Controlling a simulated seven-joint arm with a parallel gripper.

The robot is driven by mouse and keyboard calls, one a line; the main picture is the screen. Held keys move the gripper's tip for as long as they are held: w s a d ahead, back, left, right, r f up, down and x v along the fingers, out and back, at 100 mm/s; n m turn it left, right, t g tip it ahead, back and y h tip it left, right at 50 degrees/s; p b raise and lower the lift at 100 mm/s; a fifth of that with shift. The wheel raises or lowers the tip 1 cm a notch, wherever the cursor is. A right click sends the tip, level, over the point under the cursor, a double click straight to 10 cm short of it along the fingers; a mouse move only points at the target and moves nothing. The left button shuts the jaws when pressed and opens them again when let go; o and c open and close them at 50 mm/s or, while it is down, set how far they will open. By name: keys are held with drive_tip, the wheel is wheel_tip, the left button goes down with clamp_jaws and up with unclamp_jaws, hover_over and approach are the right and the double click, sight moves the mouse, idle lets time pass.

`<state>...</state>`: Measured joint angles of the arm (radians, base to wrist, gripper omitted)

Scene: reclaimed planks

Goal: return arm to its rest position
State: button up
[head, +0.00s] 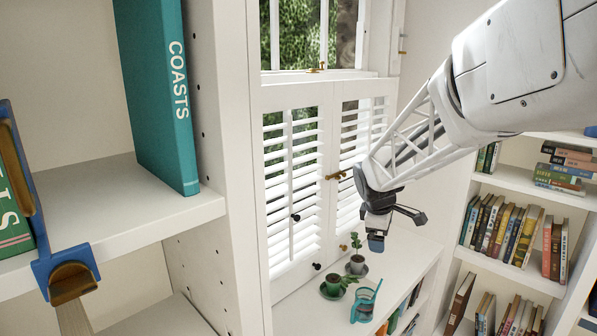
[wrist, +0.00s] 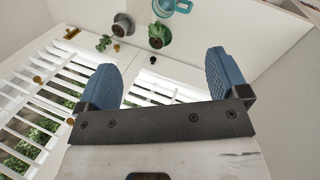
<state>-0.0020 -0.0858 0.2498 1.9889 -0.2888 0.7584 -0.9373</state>
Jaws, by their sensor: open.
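My gripper (head: 394,231) hangs at the end of my arm in the head view, in front of the white window shutters and above the sill with the plants. In the wrist view its two blue finger pads (wrist: 162,62) stand wide apart with nothing between them, so it is open and empty. My arm reaches in from the upper right of the head view. No object touches the gripper in either view.
Louvred shutters (head: 292,180) stand behind the gripper. Two potted plants (head: 333,286) and a teal watering can (head: 365,303) stand on the sill below. A white bookcase with a teal COASTS book (head: 160,95) is at left; bookshelves (head: 530,255) fill the right.

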drive_tip(key=s+a+r+m+y, duration=0.1)
drive_tip(key=s+m, duration=0.5)
drive_tip(key=s, duration=1.2)
drive_tip(key=s+a+r+m+y, duration=0.1)
drive_tip(key=s+m, duration=0.6)
drive_tip(key=s, duration=1.2)
drive_tip(key=shift+a+r, duration=0.2)
drive_tip(key=shift+a, duration=0.25)
drive_tip(key=shift+w, duration=0.1)
